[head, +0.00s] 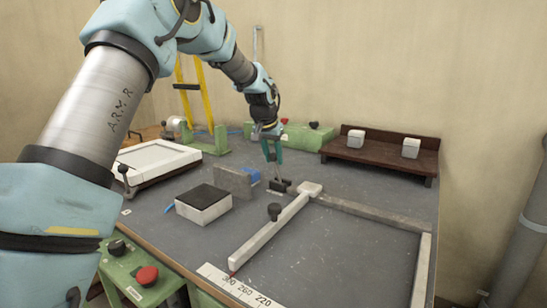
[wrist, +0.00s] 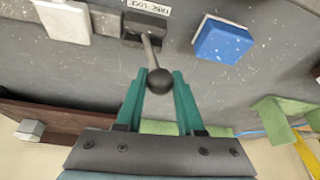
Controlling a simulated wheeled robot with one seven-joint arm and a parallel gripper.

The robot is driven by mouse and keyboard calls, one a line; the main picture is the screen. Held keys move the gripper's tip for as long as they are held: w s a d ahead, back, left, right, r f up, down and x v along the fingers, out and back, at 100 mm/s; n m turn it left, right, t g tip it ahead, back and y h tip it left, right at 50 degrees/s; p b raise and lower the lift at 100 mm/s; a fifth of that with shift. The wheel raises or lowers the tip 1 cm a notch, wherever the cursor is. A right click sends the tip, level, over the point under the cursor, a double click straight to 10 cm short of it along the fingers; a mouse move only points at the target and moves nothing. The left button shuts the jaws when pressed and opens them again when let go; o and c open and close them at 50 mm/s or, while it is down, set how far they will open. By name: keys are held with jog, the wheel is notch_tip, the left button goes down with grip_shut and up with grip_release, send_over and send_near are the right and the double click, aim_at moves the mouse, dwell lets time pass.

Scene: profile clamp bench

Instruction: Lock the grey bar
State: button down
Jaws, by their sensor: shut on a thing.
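My gripper (wrist: 158,88) has its two teal fingers on either side of the dark ball knob (wrist: 160,81) of a short lever, shut on it. The lever's thin shaft runs to a small black base (wrist: 132,38) on the bench, beside an upside-down label (wrist: 148,6) that seems to read "LOCK". In the head view my gripper (head: 274,158) reaches down to this lever, whose black base (head: 281,187) sits next to the pale bar's far end. A grey bar (head: 370,210) runs from there to the right. The knob is hidden by the fingers in the head view.
A white block with a black top (head: 203,204), a grey plate (head: 233,181) and a blue block (wrist: 222,40) are nearby. A brown shelf (head: 380,155) stands behind.

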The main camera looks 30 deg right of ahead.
jog(key=shift+s, duration=0.15)
jog(key=s+t+b, duration=0.1)
jog(key=b, duration=0.1)
jog(key=d+t+y+b, duration=0.1)
jog(key=b, duration=0.1)
jog(key=s+m+t+b, duration=0.1)
jog(key=b, duration=0.1)
jog(key=shift+s+d+f+y, duration=0.1)
jog(key=shift+s+d+y, duration=0.25)
jog(key=shift+d+y, duration=0.05)
jog(key=t+b, duration=0.1)
jog(key=b, duration=0.1)
jog(key=s+t+y+b, duration=0.1)
jog(key=b, duration=0.1)
jog(key=shift+s+d+t+b, duration=0.25)
jog(key=shift+d+t+b, duration=0.05)
jog(key=shift+d, duration=0.05)
jog(key=shift+s+d+m+t+b, duration=0.1)
jog(key=shift+s+m+t+b, duration=0.15)
jog(key=shift+b, duration=0.4)
jog(key=c, duration=0.5)
grip_release()
jog(key=v, duration=1.1)
jog(key=shift+d+b, duration=0.15)
jog(key=shift+b, duration=0.15)
